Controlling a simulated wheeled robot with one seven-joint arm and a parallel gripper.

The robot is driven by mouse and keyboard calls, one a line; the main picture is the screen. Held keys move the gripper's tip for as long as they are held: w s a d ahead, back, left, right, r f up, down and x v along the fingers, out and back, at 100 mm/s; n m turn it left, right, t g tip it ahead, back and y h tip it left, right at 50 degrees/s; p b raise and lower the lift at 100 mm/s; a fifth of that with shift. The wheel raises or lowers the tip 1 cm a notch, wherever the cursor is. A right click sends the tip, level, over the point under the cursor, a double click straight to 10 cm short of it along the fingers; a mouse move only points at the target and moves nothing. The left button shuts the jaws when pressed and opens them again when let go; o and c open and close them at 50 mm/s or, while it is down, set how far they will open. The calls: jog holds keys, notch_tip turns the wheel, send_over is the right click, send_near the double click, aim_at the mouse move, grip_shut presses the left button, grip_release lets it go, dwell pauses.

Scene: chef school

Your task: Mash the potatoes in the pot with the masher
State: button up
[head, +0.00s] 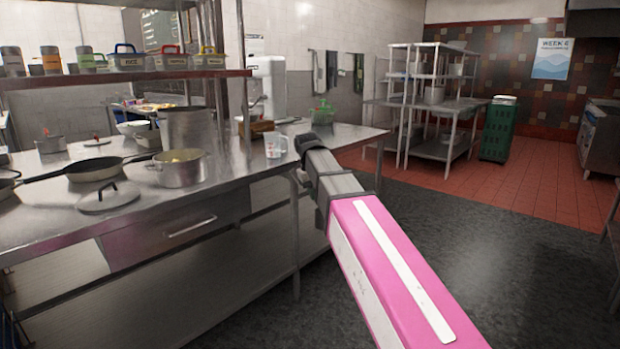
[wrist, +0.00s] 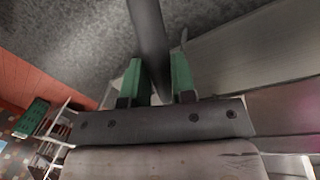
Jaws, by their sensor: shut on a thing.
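In the wrist view, the green fingertips of my gripper (wrist: 157,82) are closed around a dark grey cylindrical handle (wrist: 149,35). The handle runs up out of the picture; its far end is not visible, so I cannot confirm from its head that it is the masher. In the head view, a steel pot (head: 181,176) with yellowish contents, likely the potatoes, stands on the metal counter to the left of my arm. My gripper is not visible in the head view. The handle is apart from the pot, and the wrist view shows floor beyond it.
Dark floor (head: 500,270) is clear on the right.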

jog(key=s+d+f+m, duration=0.2)
jog(key=s+d+f, duration=0.1)
jog(key=d, duration=0.5)
jog(key=s+d+f+m, duration=0.2)
jog(key=d+f, duration=0.3)
jog(key=d, duration=0.3)
jog(key=shift+s+d+f+g, duration=0.4)
jog(key=shift+s, duration=0.45)
